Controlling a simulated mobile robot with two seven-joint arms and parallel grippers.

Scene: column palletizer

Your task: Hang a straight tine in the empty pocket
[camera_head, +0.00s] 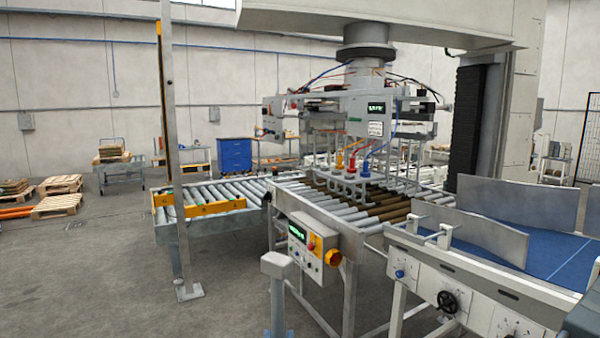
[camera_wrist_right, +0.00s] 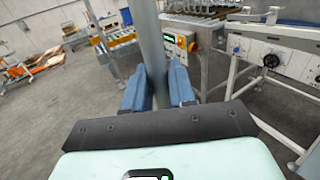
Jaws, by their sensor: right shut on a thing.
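My right gripper (camera_head: 277,333) shows at the bottom of the head view, its blue fingers shut on a grey straight bar, seemingly the tine (camera_head: 278,290). The bar stands roughly upright, with a wider block at its top in the head view. In the right wrist view the blue fingers (camera_wrist_right: 158,88) close on both sides of the grey bar (camera_wrist_right: 150,45). The palletizer head (camera_head: 350,115) hangs ahead, above the rollers. Grey tines (camera_head: 350,187) show beneath its red, yellow and blue fittings. I cannot make out which pocket is empty. My left gripper is not in view.
A roller conveyor (camera_head: 345,215) lies under the head. A control box (camera_head: 305,245) with a yellow-and-red knob is on its near side. A blue belt table (camera_head: 540,255) with metal guides stands right. A grey post (camera_head: 172,150) rises left.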

